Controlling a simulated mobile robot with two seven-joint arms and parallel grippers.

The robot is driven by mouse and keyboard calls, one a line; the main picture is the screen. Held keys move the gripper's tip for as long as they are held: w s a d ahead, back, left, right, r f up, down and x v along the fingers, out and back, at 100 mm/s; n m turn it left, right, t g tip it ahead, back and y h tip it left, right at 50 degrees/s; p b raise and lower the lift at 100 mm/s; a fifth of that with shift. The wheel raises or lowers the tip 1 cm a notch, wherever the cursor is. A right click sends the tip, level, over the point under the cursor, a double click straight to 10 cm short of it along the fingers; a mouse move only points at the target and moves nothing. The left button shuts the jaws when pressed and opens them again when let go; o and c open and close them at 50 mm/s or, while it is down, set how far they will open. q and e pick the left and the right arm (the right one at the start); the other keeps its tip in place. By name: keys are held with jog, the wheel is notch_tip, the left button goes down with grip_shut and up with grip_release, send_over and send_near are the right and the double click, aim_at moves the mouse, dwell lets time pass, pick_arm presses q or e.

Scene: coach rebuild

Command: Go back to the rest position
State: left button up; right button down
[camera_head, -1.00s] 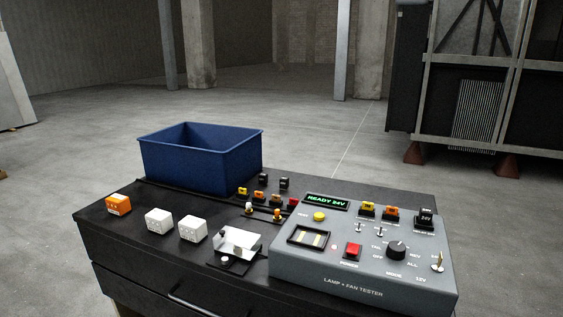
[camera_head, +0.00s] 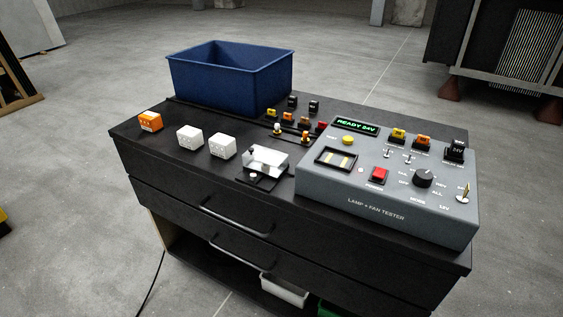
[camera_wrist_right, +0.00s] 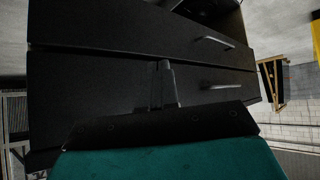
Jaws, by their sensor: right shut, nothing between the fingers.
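My right gripper (camera_wrist_right: 165,66) shows in the right wrist view as a dark narrow shape, shut and empty. It is in front of the black drawer fronts (camera_wrist_right: 95,80) of a cabinet and holds nothing. Neither gripper shows in the head view, and my left gripper is in no view. In the head view the black cabinet (camera_head: 160,175) carries a grey lamp and fan tester (camera_head: 330,190) at the right, its display reading READY 24V.
A blue bin (camera_head: 225,85) stands at the cabinet top's back left. An orange block (camera_head: 150,121), two white blocks and small coloured relays or connectors lie on the top. A cable (camera_head: 152,285) hangs at the lower left. Concrete floor around the cabinet is mostly open.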

jog(key=shift+w+a+f+t, duration=0.15)
jog(key=shift+f+t, duration=0.2)
jog(key=shift+t, duration=0.1)
jog(key=shift+w+a+f+t, duration=0.1)
jog(key=shift+f+t, duration=0.2)
jog(key=shift+t, duration=0.15)
dwell(0.7)
